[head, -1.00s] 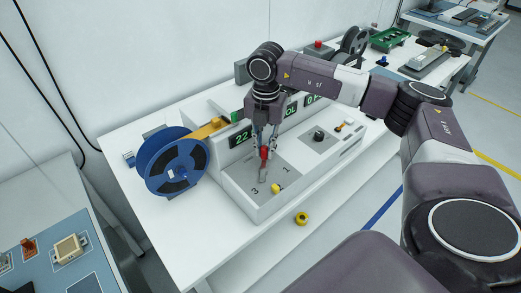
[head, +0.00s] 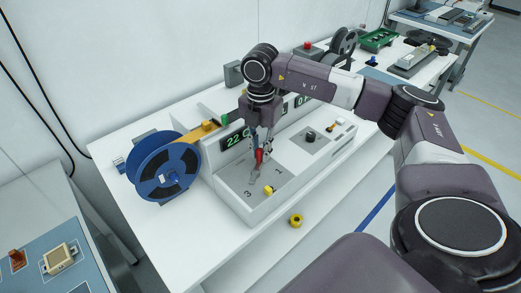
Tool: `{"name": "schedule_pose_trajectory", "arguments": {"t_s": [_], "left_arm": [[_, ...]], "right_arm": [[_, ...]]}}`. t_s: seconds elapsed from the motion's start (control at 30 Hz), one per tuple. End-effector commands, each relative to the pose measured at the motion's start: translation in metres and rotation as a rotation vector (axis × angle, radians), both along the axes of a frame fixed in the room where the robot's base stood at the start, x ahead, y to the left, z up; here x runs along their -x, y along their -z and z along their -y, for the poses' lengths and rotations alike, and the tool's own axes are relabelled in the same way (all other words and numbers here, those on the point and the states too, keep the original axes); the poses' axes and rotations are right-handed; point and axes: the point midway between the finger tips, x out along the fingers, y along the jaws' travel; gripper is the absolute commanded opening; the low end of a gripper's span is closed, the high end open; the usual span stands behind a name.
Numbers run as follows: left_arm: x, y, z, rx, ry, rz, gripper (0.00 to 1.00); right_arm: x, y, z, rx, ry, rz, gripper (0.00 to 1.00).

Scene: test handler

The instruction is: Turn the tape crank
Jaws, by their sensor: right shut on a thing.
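The tape crank (head: 255,174) is a grey arm with a red handle (head: 259,157) on the flat panel of a white tape machine (head: 235,200), near the printed numbers 1 and 3. My right gripper (head: 260,151) reaches down from above and is shut on the red handle. Its fingers partly hide the handle and the crank behind it. A blue tape reel (head: 151,175) stands upright at the machine's left end, with yellowish tape running to the machine. My left gripper is not in view.
A yellow knob (head: 268,190) sits on the panel close to the crank. A yellow ring-like piece (head: 296,221) lies on the white table (head: 180,235) in front of the machine. A black knob (head: 310,136) is to the right. Another bench with a blue mat (head: 80,280) is at lower left.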

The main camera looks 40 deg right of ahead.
Motion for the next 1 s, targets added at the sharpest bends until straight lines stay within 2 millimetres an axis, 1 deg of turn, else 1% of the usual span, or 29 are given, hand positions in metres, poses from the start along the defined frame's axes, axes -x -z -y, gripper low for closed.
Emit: {"name": "schedule_pose_trajectory", "arguments": {"t_s": [0.03, 0.17, 0.43, 0.53, 0.67, 0.9, 1.0], "left_arm": [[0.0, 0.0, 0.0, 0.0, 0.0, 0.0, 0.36], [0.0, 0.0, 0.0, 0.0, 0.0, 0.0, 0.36], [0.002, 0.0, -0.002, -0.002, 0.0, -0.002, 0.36], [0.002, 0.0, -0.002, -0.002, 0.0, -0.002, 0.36], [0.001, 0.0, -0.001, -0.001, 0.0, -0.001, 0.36], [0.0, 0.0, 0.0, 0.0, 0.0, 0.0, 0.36], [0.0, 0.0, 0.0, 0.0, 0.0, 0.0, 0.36]], "right_arm": [[0.001, 0.0, -0.001, -0.001, -0.002, -0.002, 0.19], [0.0, 0.0, -0.001, -0.001, -0.002, -0.002, 0.34], [0.0, -0.001, -0.001, -0.001, -0.002, 0.0, 0.34], [0.0, -0.006, -0.001, -0.001, -0.002, 0.001, 0.34], [-0.001, -0.026, -0.001, -0.002, -0.002, 0.003, 0.34], [-0.001, -0.078, -0.001, -0.003, -0.002, 0.004, 0.34], [-0.001, -0.096, -0.001, -0.002, -0.001, 0.004, 0.34]]}}
